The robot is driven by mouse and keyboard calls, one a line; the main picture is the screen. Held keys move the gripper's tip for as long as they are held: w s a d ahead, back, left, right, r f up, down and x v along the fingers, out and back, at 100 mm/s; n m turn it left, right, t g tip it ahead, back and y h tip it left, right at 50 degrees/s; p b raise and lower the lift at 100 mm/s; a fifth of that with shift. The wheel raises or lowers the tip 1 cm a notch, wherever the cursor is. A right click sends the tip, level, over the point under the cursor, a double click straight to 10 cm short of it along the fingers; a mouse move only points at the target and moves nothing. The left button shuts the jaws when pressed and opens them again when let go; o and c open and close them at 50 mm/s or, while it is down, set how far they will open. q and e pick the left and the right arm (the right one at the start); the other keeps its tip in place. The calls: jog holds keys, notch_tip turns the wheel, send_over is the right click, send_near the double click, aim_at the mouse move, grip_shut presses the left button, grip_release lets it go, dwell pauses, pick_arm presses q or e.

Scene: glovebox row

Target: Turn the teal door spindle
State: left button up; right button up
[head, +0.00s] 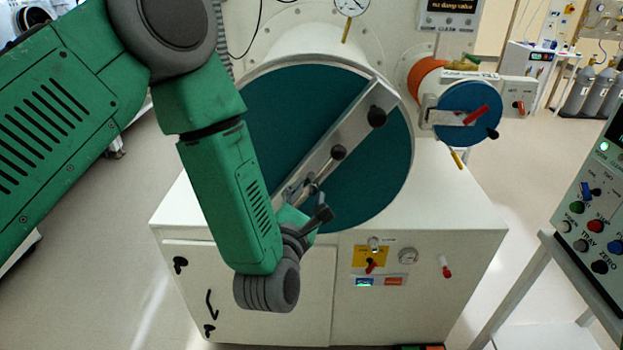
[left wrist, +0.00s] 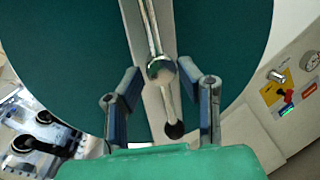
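The teal door (head: 385,155) is a large round disc on the front of the white chamber. A silver bar (head: 352,120) crosses it diagonally. The spindle (head: 316,184) is a metal crank with a black knob (head: 338,152), in front of the bar. My left gripper (head: 318,216) is at the door's lower part, partly hidden by my arm. In the left wrist view my left gripper (left wrist: 165,92) is open, one finger on each side of the spindle's round metal hub (left wrist: 160,68). Gaps show between fingers and metal. My right gripper is not in view.
A smaller blue round door (head: 455,120) with a red handle is at the right. The white cabinet (head: 440,220) below carries a gauge and switches. A control panel (head: 598,205) on a stand is at the right edge. Floor is clear between them.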

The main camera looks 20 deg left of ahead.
aim_at(311, 189)
pick_arm(q)
jog(key=shift+w+d, duration=0.1)
jog(key=shift+w, duration=1.35)
grip_shut()
